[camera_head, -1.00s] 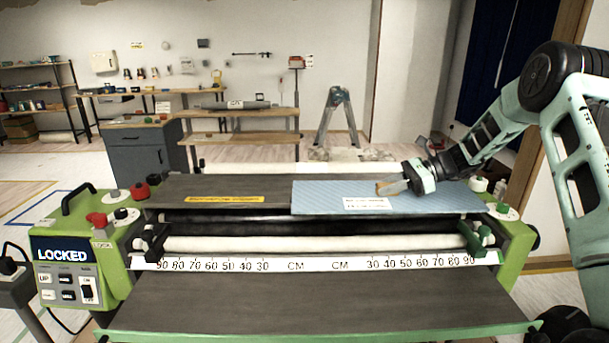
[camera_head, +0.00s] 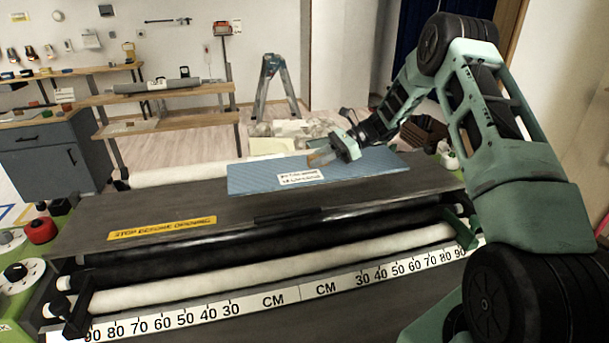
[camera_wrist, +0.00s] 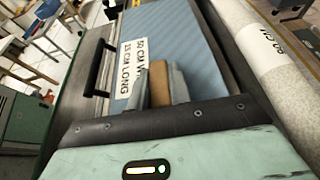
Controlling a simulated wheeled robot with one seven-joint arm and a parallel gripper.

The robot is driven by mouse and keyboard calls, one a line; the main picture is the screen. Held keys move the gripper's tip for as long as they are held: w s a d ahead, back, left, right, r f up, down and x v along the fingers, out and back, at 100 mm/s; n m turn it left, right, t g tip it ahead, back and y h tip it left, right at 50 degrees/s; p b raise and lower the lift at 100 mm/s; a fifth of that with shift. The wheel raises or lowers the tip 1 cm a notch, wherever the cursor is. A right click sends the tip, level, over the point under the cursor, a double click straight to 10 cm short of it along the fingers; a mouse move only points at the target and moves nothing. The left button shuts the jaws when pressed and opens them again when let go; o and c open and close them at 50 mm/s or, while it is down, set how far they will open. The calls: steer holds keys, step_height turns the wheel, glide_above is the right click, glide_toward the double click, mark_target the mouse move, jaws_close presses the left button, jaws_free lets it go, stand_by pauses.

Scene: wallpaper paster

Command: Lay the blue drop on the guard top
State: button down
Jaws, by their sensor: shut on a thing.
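The blue drop (camera_head: 350,170) is a flat, striped blue sheet with a white label, seen in the head view over the right part of the dark guard top (camera_head: 120,205). It appears raised a little above the guard, though the gap is hard to judge. My gripper (camera_head: 320,158) is shut at the sheet's upper edge, with a tan block (camera_wrist: 159,82) between its fingers in the wrist view. The drop (camera_wrist: 180,45) stretches away from the fingers there. The guard top bears a yellow label reading "STOP BEFORE OPENING". The sheet's underside is hidden.
A white roller (camera_head: 190,172) lies behind the guard. Black and white rollers and a CM scale (camera_head: 250,303) run along its front. Red and white knobs (camera_head: 41,230) stand at the left. A stepladder (camera_head: 275,85) and benches are farther back. The guard's left part is clear.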

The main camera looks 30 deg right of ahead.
mark_target(318, 186)
steer(key=shift+f+p, duration=0.55)
steer(key=shift+f, duration=2.25)
steer(key=shift+f, duration=0.15)
steer(key=c, duration=1.3)
jaws_free()
